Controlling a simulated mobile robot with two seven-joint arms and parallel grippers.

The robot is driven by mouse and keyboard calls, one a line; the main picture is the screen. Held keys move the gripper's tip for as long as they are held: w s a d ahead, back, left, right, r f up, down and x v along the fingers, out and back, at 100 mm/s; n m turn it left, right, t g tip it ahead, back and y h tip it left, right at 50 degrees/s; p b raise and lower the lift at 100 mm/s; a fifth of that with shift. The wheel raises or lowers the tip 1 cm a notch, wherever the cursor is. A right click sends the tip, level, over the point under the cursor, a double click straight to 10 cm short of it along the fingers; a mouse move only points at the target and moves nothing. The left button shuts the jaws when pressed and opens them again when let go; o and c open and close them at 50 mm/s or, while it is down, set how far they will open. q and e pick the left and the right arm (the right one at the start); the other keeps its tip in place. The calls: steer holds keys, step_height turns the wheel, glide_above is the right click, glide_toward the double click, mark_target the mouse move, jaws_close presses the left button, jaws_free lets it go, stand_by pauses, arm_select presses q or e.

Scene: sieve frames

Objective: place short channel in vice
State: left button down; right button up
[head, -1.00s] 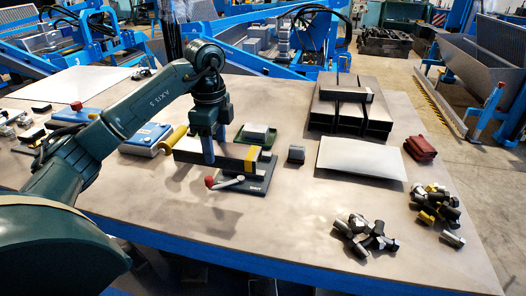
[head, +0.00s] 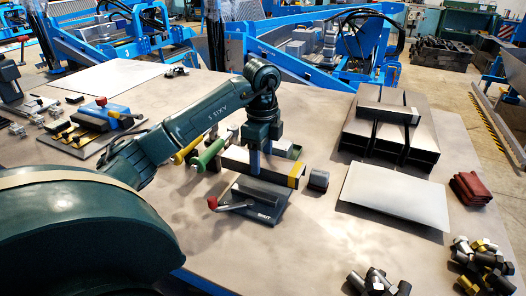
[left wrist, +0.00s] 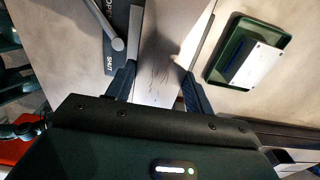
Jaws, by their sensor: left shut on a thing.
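My left gripper (head: 256,172) points down and is shut on the short channel (head: 236,160), a grey metal piece with a yellow band at its right end. The channel lies between the fingers in the left wrist view (left wrist: 160,60). The vice (head: 262,210), a dark base with a grey jaw and a red-knobbed handle at its left, stands below and in front of the channel in the head view. The channel seems held above and behind the vice jaw; the exact gap is hard to tell. The vice also shows at upper left in the left wrist view (left wrist: 109,45). My right gripper is out of view.
A green tray (left wrist: 216,72) stands close behind the channel. A small grey block (head: 318,180) is just right of it. Green-handled (head: 208,155) and yellow-handled tools lie left. A pale plate (head: 395,195), large channels (head: 425,140) and loose bolts occupy the right side.

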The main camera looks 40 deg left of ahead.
mark_target(262, 160)
arm_select(q)
steer(key=shift+w+f, duration=0.1)
steer(key=shift+f, duration=2.25)
steer(key=shift+f, duration=0.15)
steer(key=c, duration=0.6)
jaws_free()
step_height(262, 160, up, 12)
steer(key=shift+r+p, duration=0.1)
steer(key=shift+p, duration=0.85)
